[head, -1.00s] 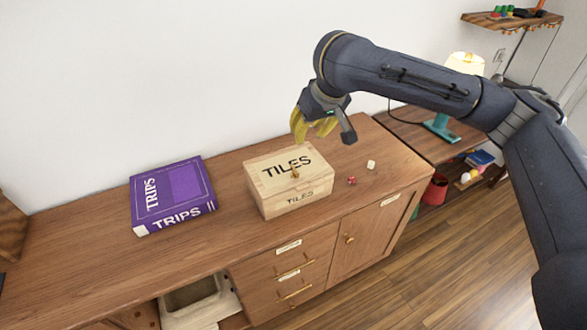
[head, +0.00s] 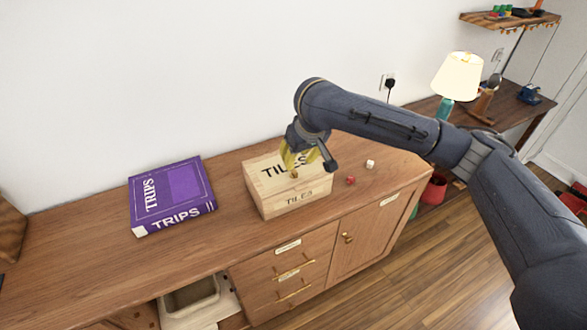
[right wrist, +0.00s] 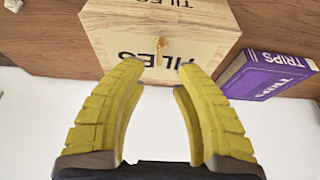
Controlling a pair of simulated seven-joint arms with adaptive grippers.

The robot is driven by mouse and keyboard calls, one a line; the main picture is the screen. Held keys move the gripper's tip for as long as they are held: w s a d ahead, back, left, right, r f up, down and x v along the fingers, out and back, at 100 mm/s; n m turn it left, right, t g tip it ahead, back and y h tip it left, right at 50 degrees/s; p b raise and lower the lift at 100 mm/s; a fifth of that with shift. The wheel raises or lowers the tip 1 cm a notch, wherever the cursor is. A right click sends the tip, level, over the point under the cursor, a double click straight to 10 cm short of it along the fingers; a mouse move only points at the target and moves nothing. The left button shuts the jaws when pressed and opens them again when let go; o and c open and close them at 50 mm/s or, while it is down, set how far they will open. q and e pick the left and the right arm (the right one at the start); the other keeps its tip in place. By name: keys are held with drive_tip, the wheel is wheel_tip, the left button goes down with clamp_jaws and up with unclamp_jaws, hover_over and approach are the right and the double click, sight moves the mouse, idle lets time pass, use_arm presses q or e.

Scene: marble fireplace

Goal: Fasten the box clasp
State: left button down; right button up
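A pale wooden box (head: 262,183) marked TILES stands on the brown cabinet with its lid down. A small brass clasp (head: 294,175) sits at the lid's front edge; it shows more clearly in the right wrist view (right wrist: 162,46). I cannot tell whether it is fastened. My right gripper (head: 297,162), with yellow fingers, is above the lid behind the clasp. In the right wrist view its fingers (right wrist: 157,68) are spread apart with nothing between them, and the clasp lies just beyond the tips. My left gripper is not in view.
A purple TRIPS book (head: 172,195) lies left of the box on the cabinet top (head: 110,255). A red die (head: 351,180) and a white die (head: 370,164) lie to its right. A wall stands behind. A lamp (head: 456,78) stands farther right.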

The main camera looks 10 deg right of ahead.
sight(294, 172)
drive_tip(key=shift+x, duration=3.45)
clamp_jaws()
